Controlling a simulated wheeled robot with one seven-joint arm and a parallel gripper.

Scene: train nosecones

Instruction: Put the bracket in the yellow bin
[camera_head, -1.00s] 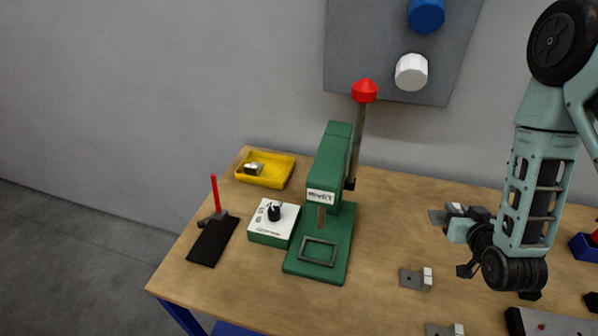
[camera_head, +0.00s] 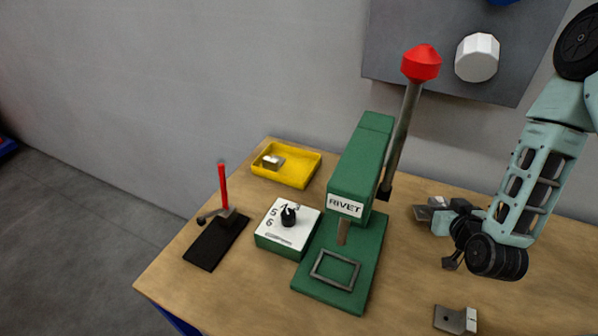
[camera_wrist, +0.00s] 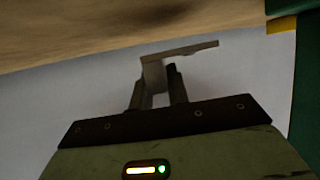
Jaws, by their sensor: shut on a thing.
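The yellow bin (camera_head: 313,165) sits at the back left of the wooden table. A small grey metal bracket (camera_head: 272,161) lies inside it. My gripper (camera_head: 447,219) is to the right of the green rivet press, apart from the bin, and is shut on another grey bracket (camera_head: 424,212). In the wrist view my gripper (camera_wrist: 158,88) has its dark fingers closed on the held bracket (camera_wrist: 181,51), whose flat plate sticks out to the right. A yellow strip, likely the bin (camera_wrist: 281,25), shows at the wrist view's upper right.
The green rivet press (camera_head: 358,180) with a tall red-topped lever (camera_head: 421,63) stands between my gripper and the bin. A control box (camera_head: 287,228), black pad (camera_head: 216,240) and red-handled tool (camera_head: 223,186) are at left. A loose bracket (camera_head: 456,319) lies at front right.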

